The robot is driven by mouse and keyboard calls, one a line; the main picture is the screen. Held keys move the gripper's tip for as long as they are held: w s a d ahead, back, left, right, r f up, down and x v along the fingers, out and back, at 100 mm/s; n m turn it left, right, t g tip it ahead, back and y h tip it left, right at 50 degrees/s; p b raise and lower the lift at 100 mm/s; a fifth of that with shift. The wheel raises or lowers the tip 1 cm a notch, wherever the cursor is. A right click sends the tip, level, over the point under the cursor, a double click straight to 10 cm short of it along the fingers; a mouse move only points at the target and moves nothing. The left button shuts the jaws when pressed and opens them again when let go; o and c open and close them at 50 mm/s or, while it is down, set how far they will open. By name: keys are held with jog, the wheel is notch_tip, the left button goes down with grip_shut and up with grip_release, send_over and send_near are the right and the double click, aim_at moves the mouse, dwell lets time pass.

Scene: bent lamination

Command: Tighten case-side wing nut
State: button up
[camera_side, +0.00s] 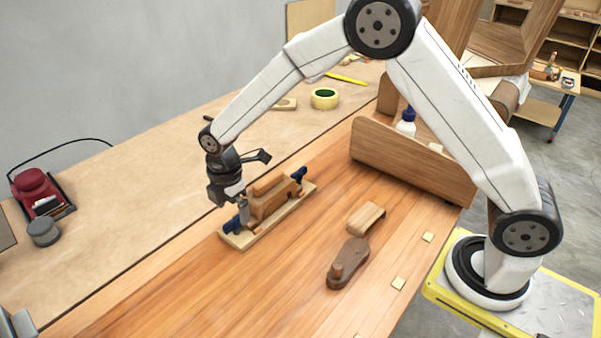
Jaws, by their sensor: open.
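A wooden form (268,197) sits on a pale base board (244,241) on the bench. Dark blue clamp parts (299,174) show at its far right end, and another blue part (232,226) shows at its near left end. A grey metal piece (243,211) stands at the left end of the form. My gripper (227,196) is open and points down, just above and left of that near end. The wing nut is too small to make out, and I cannot tell whether the jaws touch anything.
A dark brown wooden piece (348,262) and a bent light wooden piece (365,217) lie right of the form. A long wooden panel (413,165) stands behind them, with a glue bottle (406,122). Green tape (325,98) and a red tool (36,190) lie farther off.

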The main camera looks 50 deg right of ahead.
aim_at(234, 219)
notch_tip(234, 219, up, 5)
jog(key=s+d+m+t, duration=0.1)
jog(key=s+d+m, duration=0.5)
jog(key=s+m, duration=0.3)
jog(key=s+d+m+t, duration=0.1)
jog(key=s+d+m, duration=0.6)
jog(key=s+m, duration=0.2)
jog(key=shift+s+t, duration=0.3)
jog(key=shift+s, duration=0.4)
jog(key=shift+d, duration=0.1)
dwell(1.2)
